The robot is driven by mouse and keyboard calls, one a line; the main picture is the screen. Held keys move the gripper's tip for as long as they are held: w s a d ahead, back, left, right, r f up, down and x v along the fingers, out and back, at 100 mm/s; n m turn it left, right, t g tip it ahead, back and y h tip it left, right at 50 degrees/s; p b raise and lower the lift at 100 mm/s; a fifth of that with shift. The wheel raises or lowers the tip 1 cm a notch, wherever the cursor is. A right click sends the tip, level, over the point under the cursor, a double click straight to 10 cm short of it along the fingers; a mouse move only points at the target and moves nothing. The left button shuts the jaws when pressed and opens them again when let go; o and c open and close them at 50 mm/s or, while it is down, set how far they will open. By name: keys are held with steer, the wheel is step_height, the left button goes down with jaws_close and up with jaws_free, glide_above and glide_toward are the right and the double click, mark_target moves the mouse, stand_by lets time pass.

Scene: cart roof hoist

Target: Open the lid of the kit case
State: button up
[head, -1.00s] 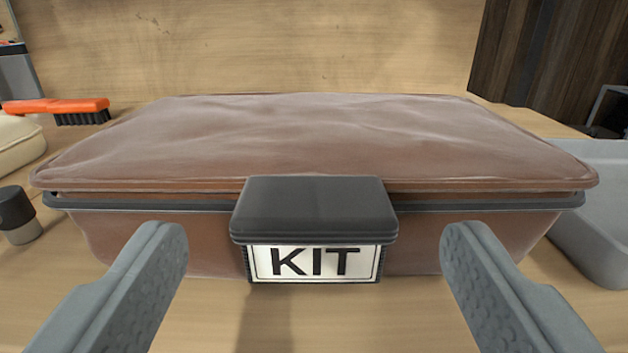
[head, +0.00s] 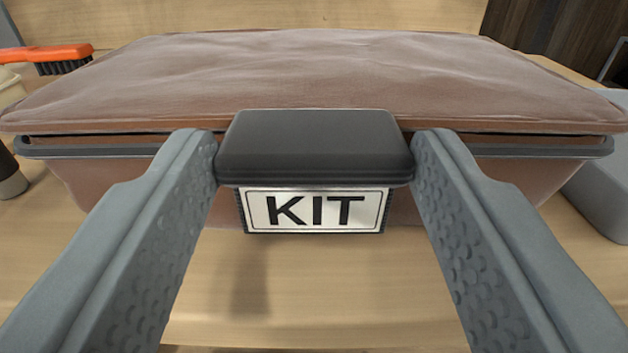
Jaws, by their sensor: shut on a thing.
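The kit case is a brown case with a wrinkled, soft-looking lid (head: 320,75), centred in the head view. The lid lies down over the case body (head: 520,180), with a dark grey rim strip between them. A black latch tab (head: 314,147) juts from the middle of the front edge, above a white plate (head: 314,210) reading KIT. My gripper (head: 314,160) has one grey finger on each side of the tab. The fingertips touch its left and right ends, so the gripper is shut on the tab. The back of the case is partly out of sight.
An orange brush (head: 50,58) with dark bristles lies at the back left. A dark-topped small object (head: 10,175) stands at the left edge. A grey bin (head: 600,190) is close on the right. The wooden table (head: 290,300) is clear in front.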

steer(key=shift+w+r+g, duration=0.4)
steer(key=shift+r+g, duration=0.4)
steer(key=shift+r, duration=0.75)
steer(key=shift+w+r+g, duration=0.35)
steer(key=shift+r+g, duration=0.45)
steer(key=shift+r, duration=0.8)
steer(key=shift+w+r+g, duration=0.4)
steer(key=shift+r+g, duration=0.4)
steer(key=shift+r, duration=0.75)
steer(key=w+r, duration=0.3)
steer(key=r, duration=0.2)
steer(key=shift+w+r+g, duration=0.25)
steer(key=shift+w+g, duration=0.05)
steer(key=shift+w, duration=0.1)
steer(key=o, duration=1.4)
steer(key=shift+s, duration=0.1)
steer(key=v, duration=1.7)
